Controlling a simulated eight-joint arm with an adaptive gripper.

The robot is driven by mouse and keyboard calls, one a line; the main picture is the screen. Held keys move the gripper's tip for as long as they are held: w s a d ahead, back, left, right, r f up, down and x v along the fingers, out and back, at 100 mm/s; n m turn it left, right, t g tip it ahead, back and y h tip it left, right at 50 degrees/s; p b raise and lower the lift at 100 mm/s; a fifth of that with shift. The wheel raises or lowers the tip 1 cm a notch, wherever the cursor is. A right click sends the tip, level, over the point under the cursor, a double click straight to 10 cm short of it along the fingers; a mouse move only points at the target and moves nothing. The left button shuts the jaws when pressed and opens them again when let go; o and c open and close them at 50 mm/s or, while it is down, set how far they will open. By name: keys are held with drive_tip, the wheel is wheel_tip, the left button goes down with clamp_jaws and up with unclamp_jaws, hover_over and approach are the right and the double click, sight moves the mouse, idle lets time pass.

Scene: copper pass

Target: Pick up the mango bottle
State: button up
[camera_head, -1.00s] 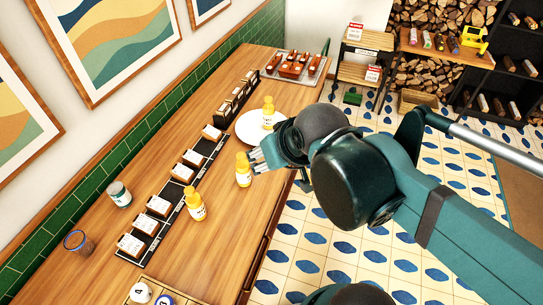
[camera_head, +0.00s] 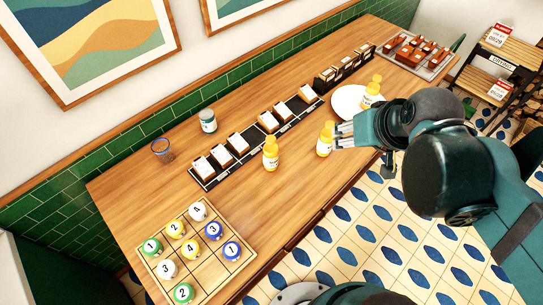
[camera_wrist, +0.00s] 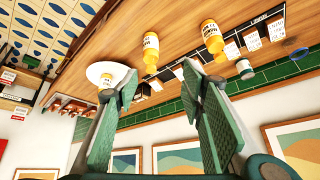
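Three similar yellow bottles stand upright on the wooden counter: a near one (camera_head: 270,154), a middle one (camera_head: 325,140) and a far one (camera_head: 371,94) on a white plate (camera_head: 346,100). Their labels are too small to read, so I cannot tell which is mango. The wrist view, turned upside down, shows the near bottle (camera_wrist: 212,38), the middle bottle (camera_wrist: 150,48) and the far bottle (camera_wrist: 106,80). My gripper (camera_head: 342,136) is just right of the middle bottle in the head view. In the wrist view my gripper (camera_wrist: 165,75) has its fingers wide apart, with nothing between them.
A black rack of cards (camera_head: 217,164) runs behind the bottles. A blue-rimmed glass (camera_head: 162,150) and a jar (camera_head: 208,121) stand near the tiled wall. A board with numbered balls (camera_head: 229,270) is at the near end, a tray (camera_head: 440,66) at the far end.

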drive_tip(key=w+a+f+n+g+y+b, duration=0.2)
drive_tip(key=w+a+f+n+y+b, duration=0.1)
drive_tip(key=w+a+f+y+b, duration=0.4)
drive_tip(key=n+g+y+b, duration=0.1)
drive_tip(key=n+y+b, duration=0.1)
drive_tip(key=n+b, duration=0.25)
approach(271, 139)
drive_tip(key=f, duration=0.1)
drive_tip(key=shift+w+f+n+g+y+b, duration=0.35)
drive_tip(key=shift+f+n+y+b, duration=0.65)
drive_tip(key=shift+n+y, duration=0.4)
drive_tip(key=shift+w+f+n+g+y+b, duration=0.35)
drive_tip(key=shift+f+n+y+b, duration=0.5)
drive_tip(key=shift+n+y+b, duration=0.5)
drive_tip(key=shift+w+f+n+g+y+b, duration=0.35)
drive_tip(key=shift+f+n+y+b, duration=0.65)
drive_tip(key=shift+n, duration=0.7)
drive_tip(key=shift+r, duration=0.1)
drive_tip(key=shift+a, duration=1.3)
drive_tip(key=shift+a, duration=0.1)
drive_tip(key=shift+w+a+r+b, duration=0.1)
drive_tip(key=shift+a+b, duration=0.1)
drive_tip(key=shift+a, duration=0.65)
drive_tip(key=shift+w+a+f+b, duration=0.1)
drive_tip(key=shift+a+b, duration=0.15)
drive_tip(key=shift+a, duration=0.55)
drive_tip(key=shift+w+a+r+b, duration=0.1)
drive_tip(key=shift+a+b, duration=0.1)
drive_tip(key=shift+a, duration=0.65)
